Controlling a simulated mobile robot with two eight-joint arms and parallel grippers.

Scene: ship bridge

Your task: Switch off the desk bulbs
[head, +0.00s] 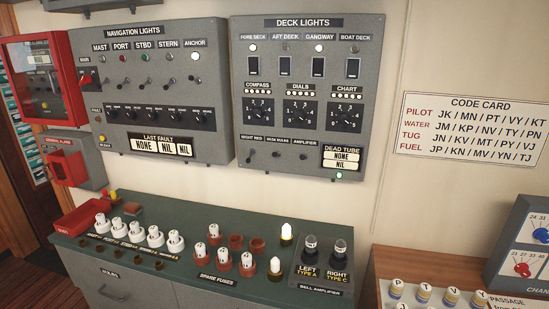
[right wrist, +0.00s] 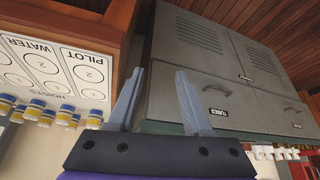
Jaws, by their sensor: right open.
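The grey deck lights panel (head: 306,22) hangs on the wall. Its lower left has a row of three small toggles labelled night red, desk bulbs and amplifier. The desk bulbs toggle (head: 277,155) is the middle one; its lever is too small to read its position surely. Two white bulbs on brass bases stand on the green counter below, a back bulb (head: 286,231) and a front bulb (head: 275,265); both look bright. My right gripper (right wrist: 159,72) is open and empty in the right wrist view, facing a grey cabinet. My left gripper is not in view.
The navigation lights panel (head: 200,97) hangs to the left. Several fuses and a bell amplifier (head: 322,270) stand on the counter (head: 210,287). A code card (head: 466,130) is on the wall. A wooden desk (head: 385,262) is at right. The space before the panel is clear.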

